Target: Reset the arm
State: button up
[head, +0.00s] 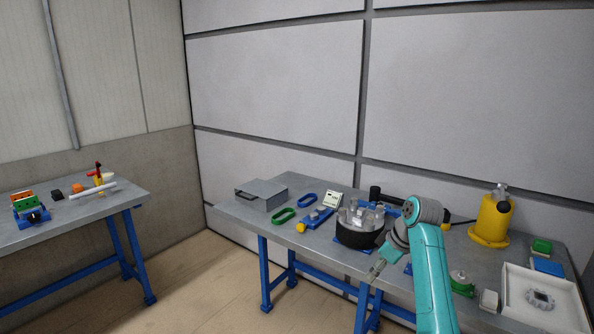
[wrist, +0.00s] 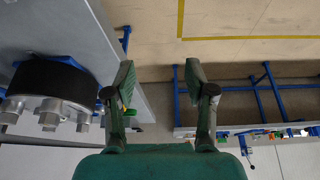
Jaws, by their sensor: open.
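My gripper (wrist: 160,88) is open and empty in the wrist view, its two fingers spread with bare floor showing between them. In the head view my teal arm reaches over the front of the right table, and my gripper (head: 376,270) hangs near the table's front edge. It is just to the right of and below the round black fixture (head: 358,235) with metal blocks on top. That fixture also shows in the wrist view (wrist: 48,85), left of the fingers and apart from them.
A second table (head: 75,212) stands at the left. Open floor (head: 190,285) lies between them.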

jog(key=s+a+f+m+t, duration=0.15)
jog(key=s+f, duration=0.35)
jog(key=f, duration=0.7)
jog(key=s+a+f+m+t, duration=0.15)
jog(key=s+f, duration=0.35)
jog(key=f, duration=0.6)
jog(key=s+f+m+t+h, duration=0.1)
jog(key=s+f+m, duration=0.1)
jog(key=s+f, duration=0.45)
jog(key=s+f+m+t+h, duration=0.1)
jog(key=s+f, duration=0.3)
jog(key=s, duration=0.6)
jog(key=s+r+m+t+h, duration=0.1)
jog(key=s+r+m+t, duration=0.25)
jog(key=s, duration=1.85)
jog(key=s+r+t, duration=0.3)
jog(key=s+r, duration=1.2)
jog(key=r, duration=0.4)
jog(key=shift+s+m+h, duration=0.3)
jog(key=shift+s+m, duration=0.1)
jog(key=shift+m, duration=0.05)
jog(key=shift+r, duration=0.1)
